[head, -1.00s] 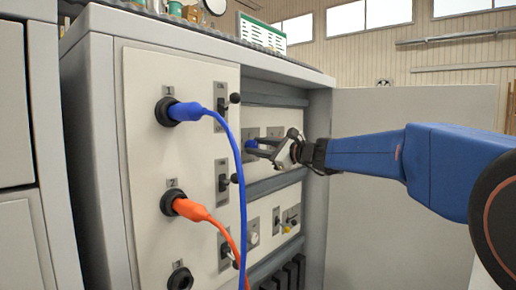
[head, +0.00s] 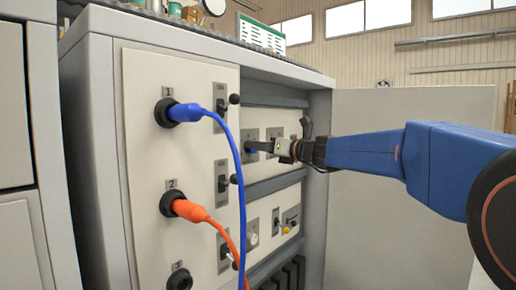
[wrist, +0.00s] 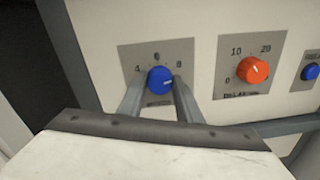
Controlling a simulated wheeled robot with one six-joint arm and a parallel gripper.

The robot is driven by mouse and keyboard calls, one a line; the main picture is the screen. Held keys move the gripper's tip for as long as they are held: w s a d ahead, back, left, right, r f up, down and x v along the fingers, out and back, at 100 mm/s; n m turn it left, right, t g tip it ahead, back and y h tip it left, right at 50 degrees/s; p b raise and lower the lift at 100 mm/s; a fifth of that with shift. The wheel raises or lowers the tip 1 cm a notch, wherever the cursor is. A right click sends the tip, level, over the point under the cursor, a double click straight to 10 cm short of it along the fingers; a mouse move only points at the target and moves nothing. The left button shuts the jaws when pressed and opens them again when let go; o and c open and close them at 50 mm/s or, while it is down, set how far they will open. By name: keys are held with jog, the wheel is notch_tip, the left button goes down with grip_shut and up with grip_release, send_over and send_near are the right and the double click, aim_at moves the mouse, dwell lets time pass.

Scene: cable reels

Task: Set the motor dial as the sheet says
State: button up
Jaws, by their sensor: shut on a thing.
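The blue dial (wrist: 158,80) sits on a grey plate marked 4, 6 and 8, and its lower label is partly hidden and blurred. Its white mark points to the right, roughly toward the 8. My gripper (wrist: 159,86) has one finger on each side of this knob and is shut on it. In the head view my gripper (head: 252,147) reaches into the open cabinet bay at the blue dial, which is mostly hidden there. A green-and-white sheet (head: 261,33) stands on top of the cabinet; its writing is too small to read.
An orange dial (wrist: 252,70) marked 0, 10 and 20 is right of the blue one, then a blue button (wrist: 311,72). A blue plug (head: 185,112) and an orange plug (head: 188,209) with hanging cables are on the front panel, near lever switches. The open door (head: 411,115) stands behind my arm.

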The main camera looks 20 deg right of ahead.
jog(key=shift+f+m, duration=0.15)
jog(key=shift+m, duration=0.85)
jog(key=o, duration=1)
jog(key=shift+o, duration=0.2)
jog(key=shift+s+d, duration=0.1)
jog(key=v, duration=1.7)
